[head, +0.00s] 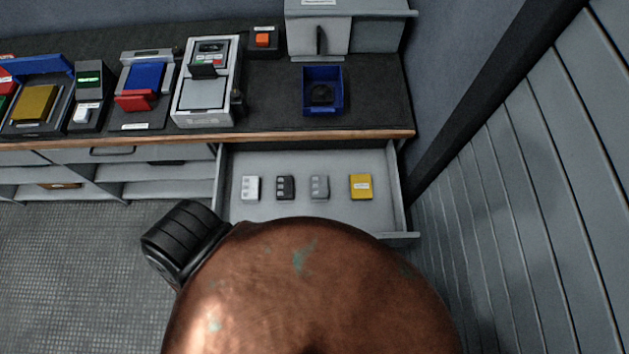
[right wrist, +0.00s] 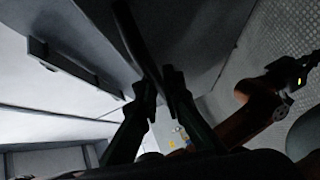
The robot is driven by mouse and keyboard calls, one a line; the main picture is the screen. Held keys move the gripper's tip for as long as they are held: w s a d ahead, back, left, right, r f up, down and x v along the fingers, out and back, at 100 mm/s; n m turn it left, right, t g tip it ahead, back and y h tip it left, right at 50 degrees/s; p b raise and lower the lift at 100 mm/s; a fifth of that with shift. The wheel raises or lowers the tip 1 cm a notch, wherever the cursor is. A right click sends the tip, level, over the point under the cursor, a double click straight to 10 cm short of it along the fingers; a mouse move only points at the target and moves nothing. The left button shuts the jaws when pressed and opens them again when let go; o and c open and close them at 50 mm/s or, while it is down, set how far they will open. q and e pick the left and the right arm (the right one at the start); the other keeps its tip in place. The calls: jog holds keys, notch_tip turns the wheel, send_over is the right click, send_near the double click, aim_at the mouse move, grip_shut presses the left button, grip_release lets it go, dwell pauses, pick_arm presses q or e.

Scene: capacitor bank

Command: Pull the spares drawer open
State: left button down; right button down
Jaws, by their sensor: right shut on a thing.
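The spares drawer (head: 385,165) is pulled out below the right end of the worktop in the head view. Several small parts lie in a row inside it. In the right wrist view, my right gripper (right wrist: 160,82) is shut on a dark bar handle (right wrist: 133,32) on a grey front panel. In the head view, my own copper-coloured arm part covers the middle of the drawer's front edge, and the right gripper is hidden. My left gripper does not clearly show in either view.
The worktop (head: 270,118) holds a blue bin (head: 323,108), a grey device (head: 207,100) and a grey cabinet (head: 320,35). A slatted wall (head: 540,180) stands close on the drawer's right. Open floor (head: 80,260) lies at the left.

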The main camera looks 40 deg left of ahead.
jog(key=shift+d, duration=0.15)
jog(key=c, duration=2.3)
grip_release()
jog(key=shift+c, duration=0.2)
jog(key=shift+s, duration=0.1)
jog(key=shift+d, duration=0.1)
jog(key=s+d+r, duration=0.1)
jog(key=d, duration=1)
jog(key=shift+s+d+r, duration=0.3)
jog(key=shift+s+r, duration=0.05)
